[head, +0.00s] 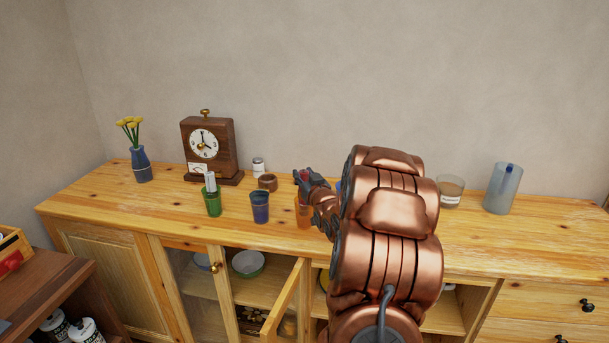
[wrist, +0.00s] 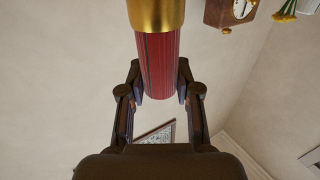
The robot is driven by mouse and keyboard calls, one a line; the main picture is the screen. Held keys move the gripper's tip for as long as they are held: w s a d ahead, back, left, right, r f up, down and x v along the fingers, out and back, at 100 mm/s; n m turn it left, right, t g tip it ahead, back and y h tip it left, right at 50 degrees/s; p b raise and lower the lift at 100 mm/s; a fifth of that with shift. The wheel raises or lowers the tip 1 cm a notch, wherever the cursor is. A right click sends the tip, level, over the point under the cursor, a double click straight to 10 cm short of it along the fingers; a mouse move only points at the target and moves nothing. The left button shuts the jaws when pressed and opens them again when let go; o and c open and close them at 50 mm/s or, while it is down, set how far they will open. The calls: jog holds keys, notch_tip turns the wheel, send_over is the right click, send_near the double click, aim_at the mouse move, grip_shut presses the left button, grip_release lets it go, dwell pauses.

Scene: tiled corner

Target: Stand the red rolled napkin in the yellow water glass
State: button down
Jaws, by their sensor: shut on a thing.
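My gripper (head: 302,179) is above the wooden sideboard, near its middle. It is shut on the red rolled napkin (wrist: 158,65), which has a gold band (wrist: 157,15) and lies between the two fingers in the wrist view. Only a little red shows at the fingers in the head view. An orange glass (head: 303,214) stands just below my gripper, partly hidden by my arm. I see no clearly yellow glass; one may be behind my arm. The napkin looks clear of any glass in the wrist view, but its height above the top cannot be judged.
A green glass (head: 212,205) holding a white roll and a blue glass (head: 260,210) stand left of the orange one. Behind are a clock (head: 222,148), a white-capped jar (head: 258,166) and a brown bowl (head: 267,182). A tall frosted vessel (head: 502,190) stands right. A cabinet door (head: 283,300) hangs open.

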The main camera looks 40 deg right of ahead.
jog(key=c, duration=0.7)
grip_release()
jog(key=v, duration=0.7)
jog(key=shift+s+a, duration=0.1)
jog(key=shift+a, duration=0.05)
dwell(0.7)
